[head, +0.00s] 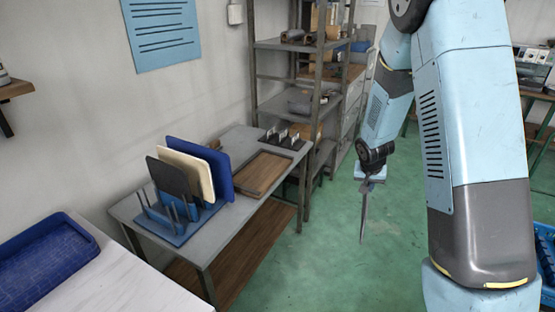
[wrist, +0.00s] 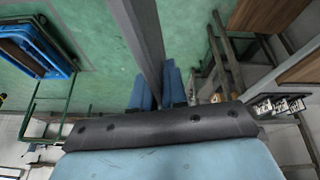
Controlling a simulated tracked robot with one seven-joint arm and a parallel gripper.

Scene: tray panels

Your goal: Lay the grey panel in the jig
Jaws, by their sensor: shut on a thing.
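My gripper (head: 372,180) hangs over the green floor, right of the grey table, shut on the grey panel (head: 364,212). The panel hangs downward and shows nearly edge-on. In the wrist view, the grey panel (wrist: 142,35) is a narrow strip between the blue fingers of my gripper (wrist: 160,88). A shallow brown tray with a raised rim (head: 262,174) lies on the table, apart from the panel. It looks empty and may be the jig; no label tells.
On the grey table (head: 228,212), a blue rack (head: 178,228) holds upright dark, cream and blue panels. A dark block with white tags (head: 283,139) stands behind the brown tray. Shelving (head: 310,100) rises behind the table. A blue tray (head: 42,258) lies at lower left.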

